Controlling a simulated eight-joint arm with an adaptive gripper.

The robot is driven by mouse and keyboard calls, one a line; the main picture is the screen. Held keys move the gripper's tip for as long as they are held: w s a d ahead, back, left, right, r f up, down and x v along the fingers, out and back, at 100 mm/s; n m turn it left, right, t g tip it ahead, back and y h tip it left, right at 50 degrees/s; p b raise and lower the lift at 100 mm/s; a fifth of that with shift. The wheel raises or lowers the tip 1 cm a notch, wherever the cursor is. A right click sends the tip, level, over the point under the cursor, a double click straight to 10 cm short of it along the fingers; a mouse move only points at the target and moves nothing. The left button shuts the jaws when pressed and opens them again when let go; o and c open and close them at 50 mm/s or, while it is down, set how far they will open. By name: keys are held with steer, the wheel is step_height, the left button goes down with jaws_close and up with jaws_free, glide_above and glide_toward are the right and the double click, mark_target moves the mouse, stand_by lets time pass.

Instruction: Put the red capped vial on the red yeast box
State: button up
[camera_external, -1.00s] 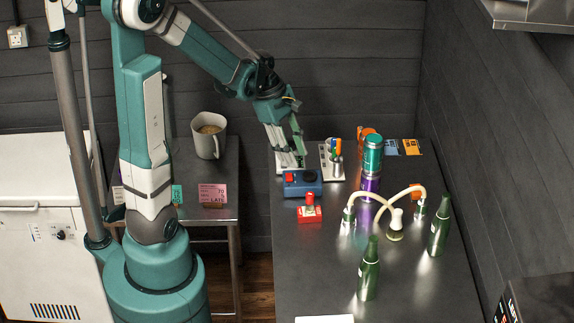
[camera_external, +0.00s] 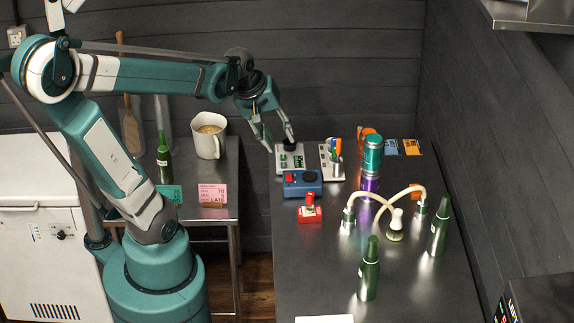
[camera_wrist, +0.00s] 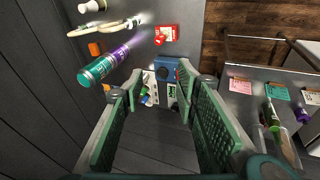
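A small upright item with a red top (camera_external: 310,201), which looks like the red capped vial, stands on the red yeast box (camera_external: 310,216) on the dark counter. In the wrist view the red top (camera_wrist: 159,41) shows over the red box (camera_wrist: 170,31). My gripper (camera_external: 280,146) is open, its fingers spread with nothing seen between them. It is above the far left counter edge, behind and to the left of the red box, apart from it. In the wrist view my gripper's two fingers (camera_wrist: 160,84) are wide apart.
A blue box (camera_external: 302,184) with a red spot stands just behind the red box. White racks (camera_external: 331,163) stand behind it, one with coloured pieces. Stacked teal and purple cans (camera_external: 372,152), hoses and green bottles (camera_external: 369,272) stand to the right.

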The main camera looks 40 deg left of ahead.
steer(key=s+r+m+t+y, duration=0.1)
steer(key=s+r+m, duration=0.3)
steer(key=m, duration=0.4)
steer(key=shift+s+a+r+t, duration=0.25)
steer(key=shift+s+r+t, duration=0.1)
steer(key=shift+s+t, duration=0.55)
step_height(320, 180, down, 11)
steer(key=b, duration=1)
steer(key=shift+r+b, duration=0.2)
steer(key=shift+b, duration=0.1)
